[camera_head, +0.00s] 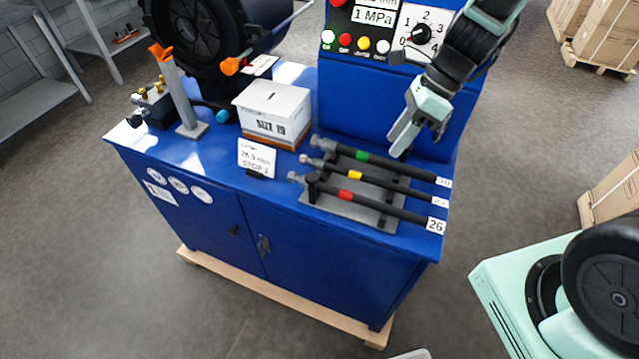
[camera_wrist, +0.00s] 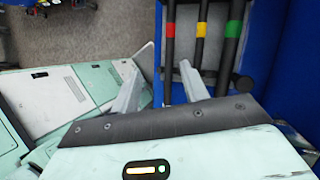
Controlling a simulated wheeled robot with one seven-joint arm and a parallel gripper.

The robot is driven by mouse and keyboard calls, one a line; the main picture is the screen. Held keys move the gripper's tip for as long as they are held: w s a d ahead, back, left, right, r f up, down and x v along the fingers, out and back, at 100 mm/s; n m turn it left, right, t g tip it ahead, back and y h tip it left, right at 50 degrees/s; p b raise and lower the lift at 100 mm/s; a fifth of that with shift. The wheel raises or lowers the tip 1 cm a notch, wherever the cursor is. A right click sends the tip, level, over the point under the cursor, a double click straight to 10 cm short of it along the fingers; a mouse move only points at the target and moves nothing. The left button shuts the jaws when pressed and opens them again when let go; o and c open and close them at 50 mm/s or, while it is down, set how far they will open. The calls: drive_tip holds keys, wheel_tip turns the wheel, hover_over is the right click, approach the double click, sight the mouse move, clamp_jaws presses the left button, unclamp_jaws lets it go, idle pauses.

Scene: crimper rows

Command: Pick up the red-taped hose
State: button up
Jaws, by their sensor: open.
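The red-taped hose (camera_head: 385,208) is black and lies frontmost of three hoses on a dark rack on the blue bench, with a metal fitting at its left end and a "26" label at its right. Its red tape (camera_wrist: 171,30) also shows in the wrist view. My gripper (camera_head: 399,153) points down at the rack's back side, near the green-taped hose (camera_head: 395,167). In the wrist view my gripper (camera_wrist: 158,68) has its fingers spread and empty. The red-taped hose appears between the fingertips there, nearer the right one; whether it is at their depth I cannot tell.
The yellow-taped hose (camera_head: 385,183) lies between the red-taped and green-taped ones, close by. A white box (camera_head: 272,108) and a small sign (camera_head: 256,158) stand left of the rack. The blue control panel (camera_head: 365,95) rises behind it. The bench's front edge is free.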

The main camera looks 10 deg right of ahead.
drive_tip(key=d+m, duration=0.2)
drive_tip(key=m, duration=0.1)
hover_over(356, 195)
drive_tip(key=d, duration=0.3)
drive_tip(key=shift+t, duration=0.3)
drive_tip(key=f, duration=1.1)
drive_tip(key=shift+w+d+f+p, duration=0.1)
drive_tip(key=shift+w+f+p, duration=0.15)
drive_tip(key=shift+p, duration=0.1)
drive_tip(key=x, duration=0.2)
drive_tip(key=p+x, duration=0.1)
drive_tip(key=x, duration=0.1)
drive_tip(key=shift+s+r, duration=0.1)
drive_tip(key=shift+s, duration=0.15)
drive_tip(key=shift+a+f, duration=0.45)
drive_tip(key=shift+f, duration=0.15)
clamp_jaws()
